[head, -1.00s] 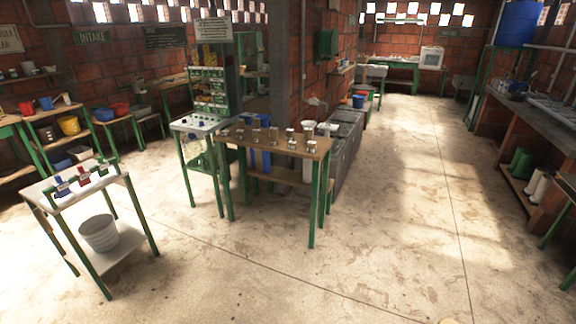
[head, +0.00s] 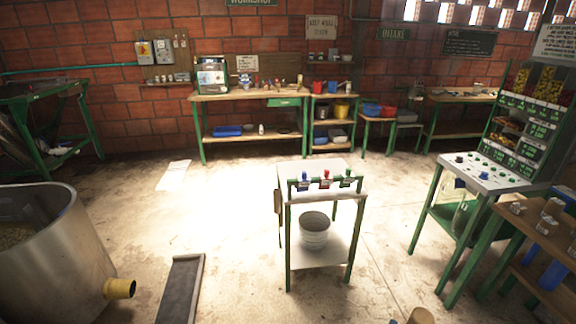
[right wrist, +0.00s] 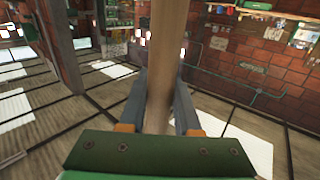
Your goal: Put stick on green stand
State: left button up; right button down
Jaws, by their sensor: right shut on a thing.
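My right gripper (right wrist: 160,98) shows in the right wrist view, its two grey fingers closed on a pale wooden stick (right wrist: 164,50). The stick runs up out of the top of that view; its far end is hidden. At the bottom edge of the head view a tan rounded end (head: 420,316) shows; I cannot tell if it is the stick. A small stand with green legs (head: 288,240) is in the middle of the head view, well apart from me. A green rack (head: 326,181) on its top holds blue, red and dark pieces. My left gripper is not in view.
A grey bucket (head: 314,232) sits on the stand's lower shelf. A metal tank (head: 60,250) with a yellow spout is at left, beside a dark ramp (head: 183,285). A control panel (head: 487,172) and a wooden table (head: 535,235) are at right. Floor around the stand is clear.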

aim_at(313, 169)
jog(key=i+j, duration=0.2)
jog(key=i, duration=0.3)
jog(key=i+j+z, duration=0.1)
jog(key=i, duration=0.45)
jog(key=i+j, duration=0.35)
jog(key=i, duration=0.15)
